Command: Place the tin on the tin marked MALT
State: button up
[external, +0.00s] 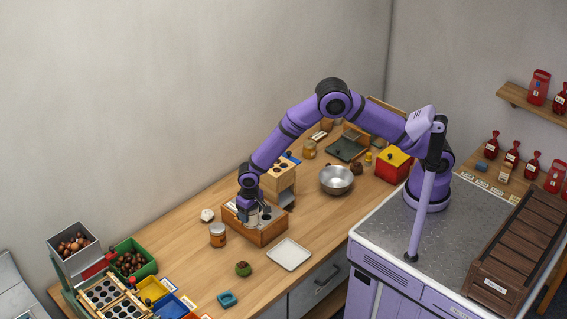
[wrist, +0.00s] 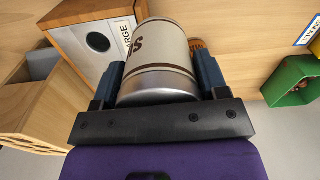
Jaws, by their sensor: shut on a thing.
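My gripper (wrist: 160,85) is shut on a cream tin (wrist: 162,48) with brown bands, a silvery end and partly visible brown letters. I cannot tell whether that tin touches the crate.
A steel bowl (external: 336,180) is to the right. Bare tabletop lies left of the jar.

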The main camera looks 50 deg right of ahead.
jog(key=w+a, duration=0.2)
jog(key=w, duration=0.2)
jog(key=w+a+f, duration=0.1)
jog(key=w+a, duration=0.2)
jog(key=w, duration=0.1)
jog(key=w+a, duration=0.2)
jog(key=w, duration=0.1)
jog(key=shift+w+a+f, duration=0.15)
jog(key=shift+w, duration=0.25)
jog(key=shift+w+f, duration=0.15)
jog(key=shift+f, duration=1.6)
jog(key=shift+f, duration=0.1)
jog(key=o, duration=1.1)
notch_tip(320, 180, up, 12)
